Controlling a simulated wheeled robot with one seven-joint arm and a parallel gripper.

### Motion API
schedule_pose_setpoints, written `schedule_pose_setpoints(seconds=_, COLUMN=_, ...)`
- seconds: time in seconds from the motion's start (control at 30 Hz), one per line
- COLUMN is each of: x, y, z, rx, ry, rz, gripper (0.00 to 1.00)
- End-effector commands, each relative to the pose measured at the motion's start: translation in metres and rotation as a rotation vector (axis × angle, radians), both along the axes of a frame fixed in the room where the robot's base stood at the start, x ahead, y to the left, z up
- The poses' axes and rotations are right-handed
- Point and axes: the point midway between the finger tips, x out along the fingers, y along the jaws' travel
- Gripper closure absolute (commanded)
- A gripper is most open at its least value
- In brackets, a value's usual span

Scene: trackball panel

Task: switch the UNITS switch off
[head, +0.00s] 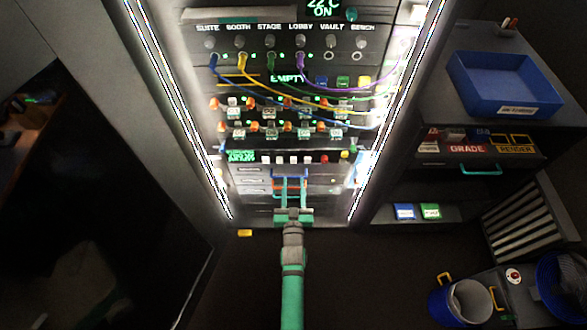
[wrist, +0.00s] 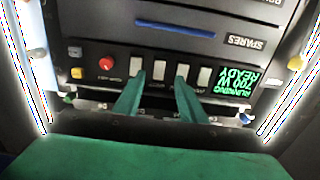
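A dark control strip with a row of several white rocker switches (head: 294,160) runs across the lower rack. The same white switches (wrist: 158,70) show upside down in the wrist view. I cannot read which one is labelled UNITS, or tell on from off. A green display reading RUNNING 700 W READY (wrist: 238,82) sits at one end of the row and a red button (wrist: 107,63) at the other. My gripper (head: 291,180) is open and empty, with two green fingers spread in front of the strip. In the wrist view my gripper (wrist: 158,82) overlaps the lower switch edges; contact is unclear.
Patch cables (head: 300,90) hang across the rack above. Bright light strips (head: 180,110) flank it on both sides. Drawers (head: 250,180) lie below the strip. A shelf with a blue tray (head: 505,85) and a blue bucket (head: 465,302) stand to the right.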

Motion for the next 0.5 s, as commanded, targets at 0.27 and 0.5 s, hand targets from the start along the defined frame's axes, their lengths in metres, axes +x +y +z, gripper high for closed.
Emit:
schedule_pose_setpoints(seconds=0.27, x=0.048, y=0.0, z=0.0, rx=0.001, ry=0.0, rz=0.0, gripper=0.62)
schedule_pose_setpoints(seconds=0.5, x=0.07, y=0.0, z=0.0, rx=0.001, ry=0.001, rz=0.0, gripper=0.62)
